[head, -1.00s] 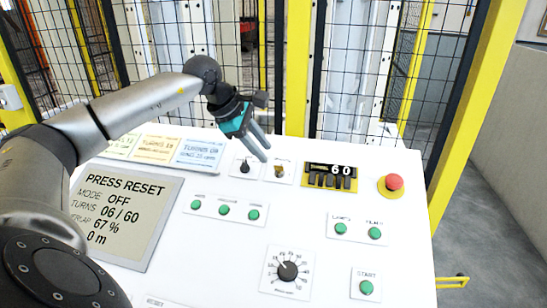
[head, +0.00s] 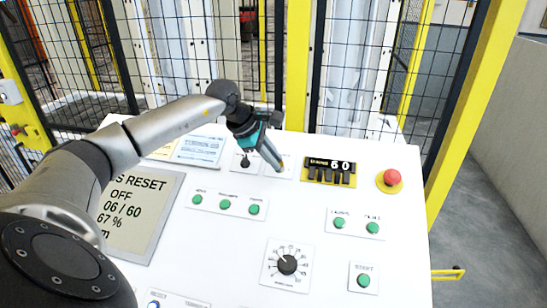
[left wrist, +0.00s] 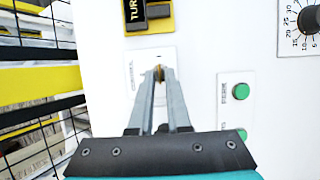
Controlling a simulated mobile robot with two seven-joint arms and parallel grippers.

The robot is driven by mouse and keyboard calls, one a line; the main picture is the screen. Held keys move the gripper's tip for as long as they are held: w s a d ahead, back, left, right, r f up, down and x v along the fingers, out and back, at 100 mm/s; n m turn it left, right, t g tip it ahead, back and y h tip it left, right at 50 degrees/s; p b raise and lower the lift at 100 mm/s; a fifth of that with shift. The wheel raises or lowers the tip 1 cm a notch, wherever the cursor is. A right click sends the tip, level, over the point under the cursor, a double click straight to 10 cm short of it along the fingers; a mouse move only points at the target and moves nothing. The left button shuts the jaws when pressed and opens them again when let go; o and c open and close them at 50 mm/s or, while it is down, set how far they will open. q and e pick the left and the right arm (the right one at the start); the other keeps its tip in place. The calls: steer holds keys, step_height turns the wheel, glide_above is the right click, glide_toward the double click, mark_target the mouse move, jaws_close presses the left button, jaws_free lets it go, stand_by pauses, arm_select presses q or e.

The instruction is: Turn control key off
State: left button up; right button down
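The brass control key is on a small white plate (left wrist: 140,65) on the console. In the left wrist view the key (left wrist: 158,74) shows right at the fingertips, between them. In the head view my left gripper (head: 275,166) covers the key, its fingers pointing down at the plate. The two fingers, also in the left wrist view (left wrist: 160,80), stand close together with a narrow gap. I cannot tell whether they press on the key. The key's turn position is mostly hidden. My right gripper is in neither view.
A black selector (head: 245,162) sits just left of the gripper. Green buttons (head: 225,204), a black dial (head: 287,264) and the display (head: 140,215) lie nearer. Mesh fencing stands behind.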

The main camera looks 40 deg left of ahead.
arm_select(q)
jaws_close()
stand_by(1.0)
steer(key=shift+f+n+b, duration=0.2)
steer(key=shift+n+b, duration=0.3)
steer(key=shift+b, duration=0.4)
steer(key=n+y+b, duration=0.1)
steer(key=n+b, duration=0.1)
steer(key=b, duration=0.1)
steer(key=n+t+b, duration=0.1)
steer(key=n+b, duration=0.2)
steer(key=n+t+y+b, duration=0.1)
steer(key=n+b, duration=0.2)
steer(key=shift+s+d+f+y+b, duration=0.15)
steer(key=shift+s+d+y+b, duration=0.05)
steer(key=shift+d+y+b, duration=0.15)
steer(key=shift+d+n+y+b, duration=0.1)
steer(key=shift+n+y+b, duration=0.15)
steer(key=shift+n+b, duration=0.6)
steer(key=n+y+b, duration=0.1)
steer(key=n, duration=0.2)
steer(key=shift+d, duration=0.15)
steer(key=shift+d+n+y+b, duration=0.15)
steer(key=shift+n+y+b, duration=0.65)
steer(key=shift+n, duration=1.75)
steer(key=shift+y, duration=0.3)
